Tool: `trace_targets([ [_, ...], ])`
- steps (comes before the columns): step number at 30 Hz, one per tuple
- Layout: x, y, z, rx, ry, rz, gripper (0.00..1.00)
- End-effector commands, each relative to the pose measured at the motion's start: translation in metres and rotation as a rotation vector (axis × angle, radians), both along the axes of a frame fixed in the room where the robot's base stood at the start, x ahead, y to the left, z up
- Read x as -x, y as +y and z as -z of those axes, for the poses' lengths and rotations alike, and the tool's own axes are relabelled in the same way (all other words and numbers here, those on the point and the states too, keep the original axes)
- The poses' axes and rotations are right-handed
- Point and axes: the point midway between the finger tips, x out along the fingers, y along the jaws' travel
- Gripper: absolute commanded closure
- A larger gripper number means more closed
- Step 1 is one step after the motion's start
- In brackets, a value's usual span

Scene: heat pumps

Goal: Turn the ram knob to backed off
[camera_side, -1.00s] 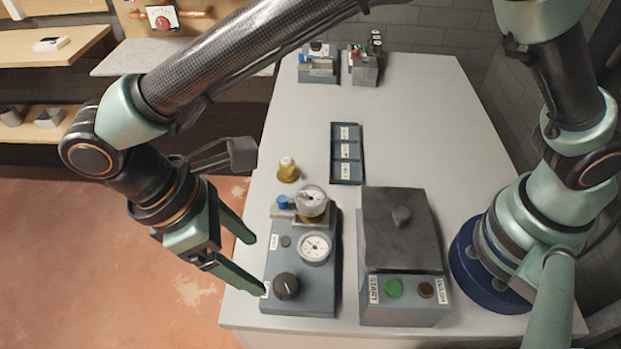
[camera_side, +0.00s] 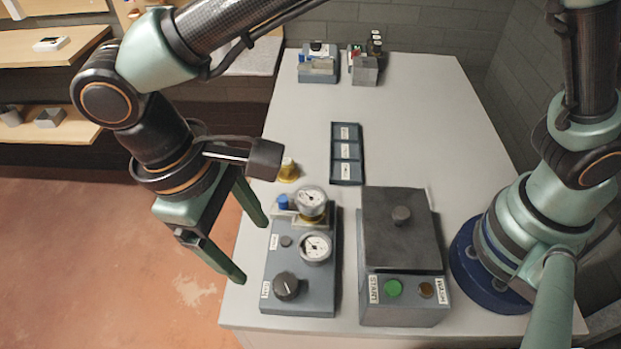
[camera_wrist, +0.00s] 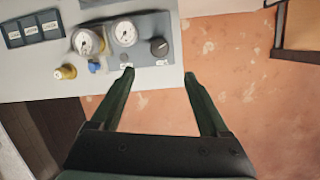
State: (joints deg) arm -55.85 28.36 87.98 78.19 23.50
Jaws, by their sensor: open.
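A grey-blue gauge unit (camera_side: 325,270) stands at the table's front left, with two round dials. A large black knob (camera_side: 287,286) with a pale pointer mark sits at its front left, beside a white label (camera_side: 265,289) too small to read surely. A smaller dark knob (camera_side: 286,241) is further back, with its own label. In the wrist view the large knob (camera_wrist: 159,47) lies just beyond the fingertips. My gripper (camera_side: 251,250) is open and empty, left of the unit and apart from the knob. The two fingers also show in the wrist view (camera_wrist: 159,73).
A grey box (camera_side: 403,312) with a dark lid and green and brown buttons stands right of the unit. A yellow-topped fitting (camera_side: 288,170) and a dark three-slot tray (camera_side: 346,153) lie behind. The back middle of the table (camera_side: 420,120) is clear.

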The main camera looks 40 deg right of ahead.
Motion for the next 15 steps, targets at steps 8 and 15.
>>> trace_targets([
  [8,0.011,-0.021,-0.004,-0.067,-0.178,0.631,0.21],
  [15,0.018,-0.033,-0.003,-0.112,-0.232,0.972,0.21],
])
